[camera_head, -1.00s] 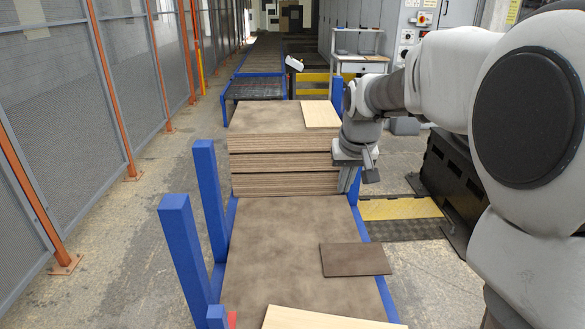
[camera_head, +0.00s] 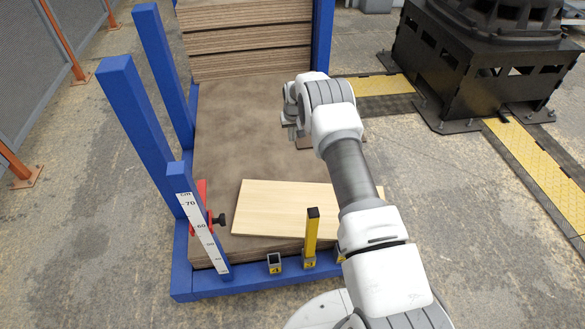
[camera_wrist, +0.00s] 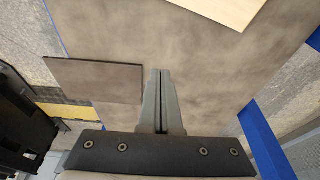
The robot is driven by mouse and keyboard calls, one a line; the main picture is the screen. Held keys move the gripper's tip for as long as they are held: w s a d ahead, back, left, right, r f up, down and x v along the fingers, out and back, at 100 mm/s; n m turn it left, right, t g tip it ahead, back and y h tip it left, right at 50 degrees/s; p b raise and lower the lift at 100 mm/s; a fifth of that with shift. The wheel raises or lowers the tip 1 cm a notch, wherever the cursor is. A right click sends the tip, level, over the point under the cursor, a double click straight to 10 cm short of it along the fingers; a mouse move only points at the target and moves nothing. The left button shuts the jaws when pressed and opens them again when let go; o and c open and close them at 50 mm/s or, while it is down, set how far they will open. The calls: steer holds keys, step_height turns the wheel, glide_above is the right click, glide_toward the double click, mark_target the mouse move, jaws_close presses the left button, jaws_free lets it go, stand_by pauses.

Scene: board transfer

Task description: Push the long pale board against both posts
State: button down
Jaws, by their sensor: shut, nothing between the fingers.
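The long pale board (camera_head: 275,205) lies flat on the brown stack top near its front edge; my arm hides its right part. A corner of it shows in the wrist view (camera_wrist: 225,8). Two tall blue posts (camera_head: 150,125) (camera_head: 165,70) stand at the left side, with a gap between them and the board. A yellow post (camera_head: 311,235) stands upright at the front edge beside the board. My gripper (camera_head: 292,132) is shut and empty beyond the board, over the brown surface; its closed fingers show in the wrist view (camera_wrist: 160,72).
A small dark board (camera_wrist: 95,78) lies beside my fingers. A short blue post with a white scale (camera_head: 203,232) and a red part with a black knob (camera_head: 217,219) stand at front left. A tall board stack (camera_head: 245,40) rises behind. The brown surface left of my gripper is clear.

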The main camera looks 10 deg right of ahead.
steer(key=b, duration=0.2)
glide_above(294, 182)
steer(key=w, duration=0.3)
step_height(294, 182, down, 12)
steer(key=shift+s+f, duration=0.35)
steer(key=shift+f, duration=0.85)
steer(key=shift+s+f, duration=0.3)
steer(key=shift+f, duration=0.85)
steer(key=shift+s+f, duration=0.35)
steer(key=shift+f, duration=0.85)
steer(key=shift+s+g+p, duration=0.3)
steer(key=shift+s+p, duration=1.35)
steer(key=shift+p, duration=0.7)
steer(key=shift+d+f, duration=0.1)
steer(key=shift+f, duration=0.15)
steer(key=shift+f+b, duration=0.1)
steer(key=shift+b, duration=0.3)
steer(key=shift+w+b, duration=1.15)
steer(key=shift+b, duration=0.55)
steer(key=shift+w+r+b, duration=0.25)
steer(key=shift+w+b, duration=0.05)
steer(key=shift+b, duration=0.2)
steer(key=shift+r, duration=0.1)
